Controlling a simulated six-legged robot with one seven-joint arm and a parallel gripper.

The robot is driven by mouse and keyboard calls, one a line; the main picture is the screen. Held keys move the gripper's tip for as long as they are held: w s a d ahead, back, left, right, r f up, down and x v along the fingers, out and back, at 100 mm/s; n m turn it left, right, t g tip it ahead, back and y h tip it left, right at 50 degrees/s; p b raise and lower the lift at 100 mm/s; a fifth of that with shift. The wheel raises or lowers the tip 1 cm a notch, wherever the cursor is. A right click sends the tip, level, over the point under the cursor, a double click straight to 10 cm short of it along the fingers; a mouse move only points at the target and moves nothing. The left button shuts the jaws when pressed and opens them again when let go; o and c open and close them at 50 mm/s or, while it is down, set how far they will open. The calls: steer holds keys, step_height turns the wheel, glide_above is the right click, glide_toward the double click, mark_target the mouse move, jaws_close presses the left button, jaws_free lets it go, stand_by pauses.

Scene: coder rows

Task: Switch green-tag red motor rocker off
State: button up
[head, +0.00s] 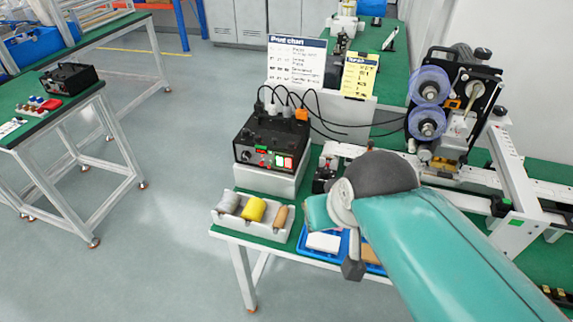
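A black control box (272,138) stands on a white block on the green bench. Its front panel carries a small green mark (261,149), a knob, and a green and a red patch (289,162) side by side at the right. The panel is too small to read which way any rocker is tipped. Dark cables run from its top to the right. My teal arm reaches in from the lower right and bends in front of the bench. A dark block (353,269) at its end may be part of my gripper; no fingertips show. The arm is apart from the box panel.
A grey tray (228,217) with spools and a wooden piece lies before the box. A blue tray (326,253) is partly behind my arm. A labelling machine (450,105) stands right. Another black box (69,77) sits on the left table. Floor between is clear.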

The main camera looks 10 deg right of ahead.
steer(key=shift+d, duration=0.1)
jaws_close()
stand_by(1.3)
